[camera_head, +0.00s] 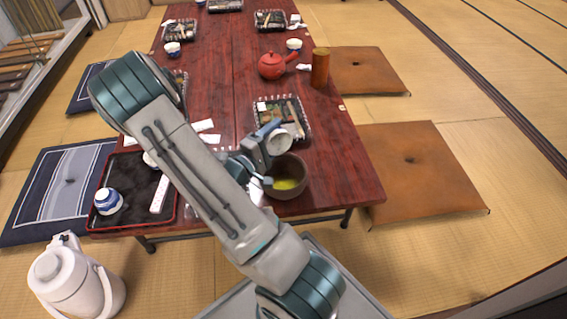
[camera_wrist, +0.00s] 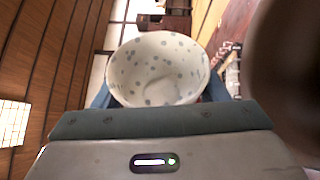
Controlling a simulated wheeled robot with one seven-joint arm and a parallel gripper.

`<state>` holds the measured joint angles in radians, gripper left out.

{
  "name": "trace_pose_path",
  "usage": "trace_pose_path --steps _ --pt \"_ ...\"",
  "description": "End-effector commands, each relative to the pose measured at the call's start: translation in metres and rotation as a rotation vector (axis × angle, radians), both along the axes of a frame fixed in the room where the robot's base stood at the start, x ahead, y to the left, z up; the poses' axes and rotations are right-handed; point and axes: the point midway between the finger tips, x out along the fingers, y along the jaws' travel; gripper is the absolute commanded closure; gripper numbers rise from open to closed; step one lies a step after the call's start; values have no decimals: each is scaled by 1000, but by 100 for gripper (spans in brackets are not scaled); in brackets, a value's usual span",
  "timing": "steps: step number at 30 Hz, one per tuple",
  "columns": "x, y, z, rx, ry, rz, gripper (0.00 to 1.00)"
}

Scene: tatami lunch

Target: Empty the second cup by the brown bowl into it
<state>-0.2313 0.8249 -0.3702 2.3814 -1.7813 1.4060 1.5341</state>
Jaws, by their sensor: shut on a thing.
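My gripper (camera_head: 266,139) is shut on a white cup (camera_head: 280,142) and holds it tilted well over, above the brown bowl (camera_head: 291,193). In the wrist view the cup (camera_wrist: 158,70) shows its pale inside with blue-grey spots, and I see no clear liquid in it. The bowl stands upright near the table's front right corner, with yellow-green liquid in it. A dark brown blurred shape, likely the bowl (camera_wrist: 287,55), fills the right edge of the wrist view. The cup appears apart from the bowl.
A black tray (camera_head: 132,211) at the front left holds a blue-and-white cup (camera_head: 108,201) and another cup partly behind my arm. A lunch box (camera_head: 293,130) lies just behind the bowl. A red teapot (camera_head: 271,66) and brown canister (camera_head: 320,67) stand farther back.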

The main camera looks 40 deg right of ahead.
Motion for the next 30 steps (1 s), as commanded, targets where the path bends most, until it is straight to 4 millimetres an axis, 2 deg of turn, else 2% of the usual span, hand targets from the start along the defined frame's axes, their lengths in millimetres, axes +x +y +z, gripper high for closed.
trace_pose_path --steps 11,19,24,30 --pt "3 -1 -1 19 81 0 59" --pt "22 -6 -5 54 236 0 59" --pt "26 -7 -12 89 385 1 59" --pt "27 -7 -5 115 500 0 59"
